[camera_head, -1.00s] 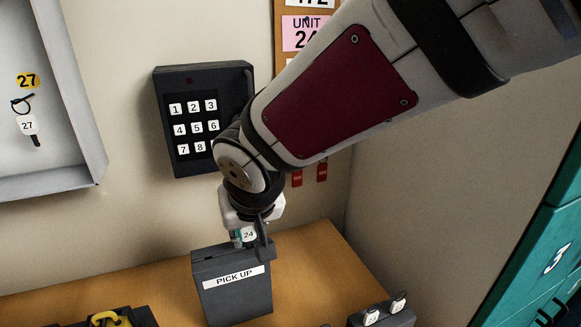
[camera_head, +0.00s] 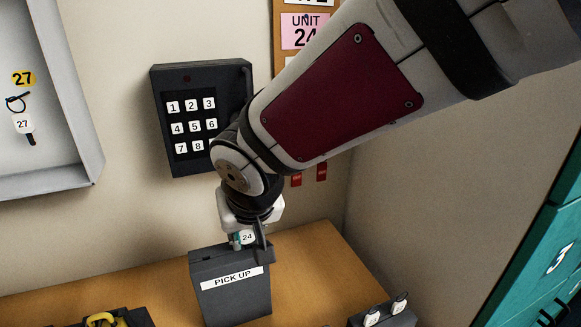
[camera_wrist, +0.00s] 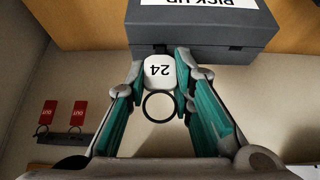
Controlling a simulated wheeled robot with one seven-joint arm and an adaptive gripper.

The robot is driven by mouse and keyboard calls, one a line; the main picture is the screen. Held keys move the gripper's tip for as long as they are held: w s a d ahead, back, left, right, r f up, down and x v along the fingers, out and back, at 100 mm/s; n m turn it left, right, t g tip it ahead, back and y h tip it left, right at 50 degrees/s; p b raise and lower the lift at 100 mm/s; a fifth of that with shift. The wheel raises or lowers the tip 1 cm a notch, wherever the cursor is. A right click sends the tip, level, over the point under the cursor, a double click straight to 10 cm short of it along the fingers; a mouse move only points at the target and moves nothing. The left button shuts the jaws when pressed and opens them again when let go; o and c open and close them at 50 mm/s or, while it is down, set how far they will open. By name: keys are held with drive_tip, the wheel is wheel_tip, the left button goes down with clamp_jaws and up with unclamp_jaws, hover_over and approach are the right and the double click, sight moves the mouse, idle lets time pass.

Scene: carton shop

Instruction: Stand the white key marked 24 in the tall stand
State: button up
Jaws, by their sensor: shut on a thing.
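The white key marked 24 (camera_head: 247,237) is between the fingers of my gripper (camera_head: 249,243), which is shut on its head. It also shows in the wrist view (camera_wrist: 160,71), with a dark ring hanging from it. The tall stand (camera_head: 231,298) is a dark grey box labelled PICK UP on the wooden counter. My gripper is right above the stand's top, and the key's head is at the top edge. The key's lower end is hidden, so I cannot tell whether it is inside a slot. The stand shows upside down in the wrist view (camera_wrist: 205,38).
A keypad (camera_head: 193,128) is on the wall behind. A low dark holder with white keys (camera_head: 383,317) is at the front right. A dark item with a yellow part (camera_head: 105,319) is at the front left. Red tags (camera_head: 321,171) hang on the wall.

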drive_tip(key=shift+f+b, duration=0.5)
drive_tip(key=shift+b, duration=0.05)
drive_tip(key=shift+c, duration=0.3)
drive_tip(key=shift+s+b, duration=0.15)
drive_tip(key=shift+b, duration=0.15)
clamp_jaws()
drive_tip(key=shift+d, duration=0.1)
drive_tip(key=o, duration=1)
unclamp_jaws()
drive_tip(key=shift+w, duration=0.2)
drive_tip(key=shift+s+d+r+p, duration=0.1)
drive_tip(key=shift+s+r+p, duration=0.1)
drive_tip(key=shift+r+p, duration=0.4)
drive_tip(key=shift+s+d+r+p, duration=0.5)
drive_tip(key=shift+s+r+p, duration=0.25)
drive_tip(key=shift+p, duration=0.25)
drive_tip(key=shift+a+p+v, duration=0.15)
drive_tip(key=shift+p+v, duration=0.8)
drive_tip(key=shift+v, duration=0.15)
drive_tip(key=shift+a+p+v, duration=0.1)
drive_tip(key=shift+p+v, duration=0.85)
drive_tip(key=shift+v, duration=0.1)
